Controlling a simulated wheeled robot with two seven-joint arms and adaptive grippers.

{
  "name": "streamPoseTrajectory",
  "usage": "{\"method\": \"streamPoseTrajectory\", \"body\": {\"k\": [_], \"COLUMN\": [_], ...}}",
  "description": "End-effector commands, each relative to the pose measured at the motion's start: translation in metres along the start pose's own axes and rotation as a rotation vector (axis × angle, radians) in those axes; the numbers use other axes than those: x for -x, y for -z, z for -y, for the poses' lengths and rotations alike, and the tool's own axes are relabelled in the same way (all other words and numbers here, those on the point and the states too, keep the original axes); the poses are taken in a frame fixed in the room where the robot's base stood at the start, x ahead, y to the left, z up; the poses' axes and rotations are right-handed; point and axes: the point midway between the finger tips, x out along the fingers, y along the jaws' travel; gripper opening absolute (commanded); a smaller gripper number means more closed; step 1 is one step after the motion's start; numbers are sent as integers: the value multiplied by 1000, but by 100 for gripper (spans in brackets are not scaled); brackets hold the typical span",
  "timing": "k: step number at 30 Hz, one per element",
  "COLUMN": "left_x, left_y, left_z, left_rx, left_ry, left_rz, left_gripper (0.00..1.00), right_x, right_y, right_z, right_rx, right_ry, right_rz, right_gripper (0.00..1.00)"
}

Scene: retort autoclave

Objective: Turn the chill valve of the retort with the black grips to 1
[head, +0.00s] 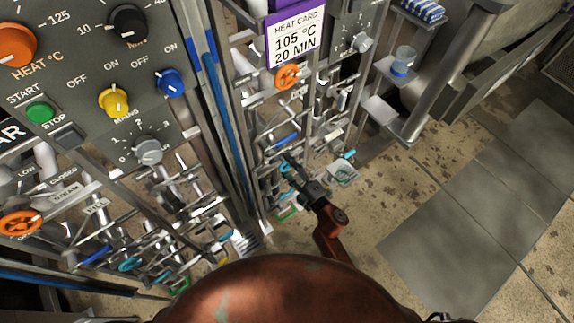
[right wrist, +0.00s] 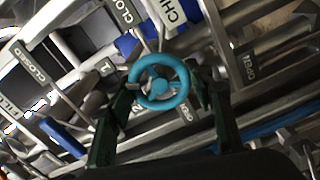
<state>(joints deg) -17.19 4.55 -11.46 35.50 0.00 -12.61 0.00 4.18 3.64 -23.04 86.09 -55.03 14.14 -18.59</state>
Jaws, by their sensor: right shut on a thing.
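A teal handwheel (right wrist: 159,68) sits between the two dark fingers of my right gripper (right wrist: 163,90) in the right wrist view. A partly cut-off label beginning "CHI" (right wrist: 170,10) is just above it. The fingers are closed on opposite sides of the rim. In the head view my right gripper (head: 293,176) reaches into the lower pipework of the right-hand bank, over the teal wheel (head: 285,166), which is mostly covered. The wheel's setting cannot be read. Black grips cannot be made out. My left gripper is not in view.
An "OPEN" plate (right wrist: 249,62) and a blue lever (right wrist: 63,137) lie close to the wheel among crowded pipes. An orange wheel (head: 288,76) is higher on the same bank, below a heat card (head: 293,42). Another teal wheel (head: 130,264) is on the left bank. Open floor lies to the right.

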Motion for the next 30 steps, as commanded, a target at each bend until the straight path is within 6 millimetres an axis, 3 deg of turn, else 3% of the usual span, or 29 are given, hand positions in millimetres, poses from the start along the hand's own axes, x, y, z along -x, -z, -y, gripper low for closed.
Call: {"method": "streamPoseTrajectory", "body": {"k": [9,10,17,26,30], "left_x": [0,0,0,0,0], "left_y": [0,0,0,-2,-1], "left_z": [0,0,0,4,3], "left_rx": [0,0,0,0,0], "left_ry": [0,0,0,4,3], "left_rz": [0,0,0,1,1], "left_gripper": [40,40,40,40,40], "right_x": [1,1,0,1,13], "right_y": [0,0,0,0,0], "right_z": [2,2,2,1,2], "right_rx": [0,0,-1,-1,-1], "right_ry": [4,4,2,1,2], "right_rz": [1,1,0,0,1], "right_gripper": [24,49,65,66,66]}}
